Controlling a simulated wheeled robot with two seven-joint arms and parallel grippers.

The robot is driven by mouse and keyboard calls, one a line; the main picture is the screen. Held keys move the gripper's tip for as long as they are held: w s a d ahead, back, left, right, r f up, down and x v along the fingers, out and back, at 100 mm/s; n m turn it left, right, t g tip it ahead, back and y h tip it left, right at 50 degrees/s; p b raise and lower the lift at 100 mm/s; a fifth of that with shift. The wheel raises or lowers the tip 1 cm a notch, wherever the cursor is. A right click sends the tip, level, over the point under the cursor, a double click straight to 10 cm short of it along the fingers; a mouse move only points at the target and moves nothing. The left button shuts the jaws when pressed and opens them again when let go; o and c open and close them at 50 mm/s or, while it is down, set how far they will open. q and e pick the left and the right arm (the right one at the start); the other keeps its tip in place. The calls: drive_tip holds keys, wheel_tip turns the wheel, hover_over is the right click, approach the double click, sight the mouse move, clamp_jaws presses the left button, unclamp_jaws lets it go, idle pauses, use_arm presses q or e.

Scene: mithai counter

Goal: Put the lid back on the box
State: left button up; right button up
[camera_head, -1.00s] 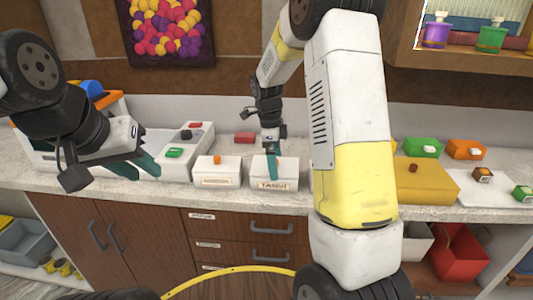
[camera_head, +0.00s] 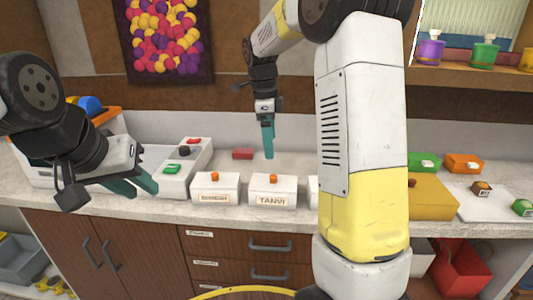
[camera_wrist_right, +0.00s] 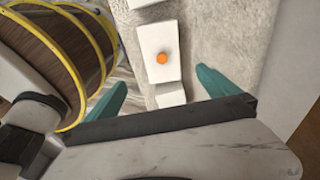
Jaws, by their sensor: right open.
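A white box labelled TANVI (camera_head: 272,199) stands upright on the counter. A white lid with an orange knob (camera_head: 273,178) sits on top of it. My right gripper (camera_head: 268,156) is above and behind this box, pointing down, apart from the lid.
A similar white box with an orange knob (camera_head: 215,188) stands left of TANVI; another is partly hidden by my right arm. A yellow box (camera_head: 431,197) and white tray (camera_head: 490,206) are to the right. A grey-white unit (camera_head: 181,171) stands left.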

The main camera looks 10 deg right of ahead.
drive_tip(key=s+r+n+t+y, duration=0.1)
drive_tip(key=s+r+n+t, duration=0.1)
drive_tip(key=s+n, duration=0.8)
drive_tip(key=s+r+n+t+y, duration=0.2)
drive_tip(key=s+n+t, duration=0.2)
drive_tip(key=s+n, duration=0.7)
drive_tip(key=shift+s+a+r+n, duration=0.35)
drive_tip(key=shift+s+a, duration=0.1)
drive_tip(key=shift+s, duration=1.15)
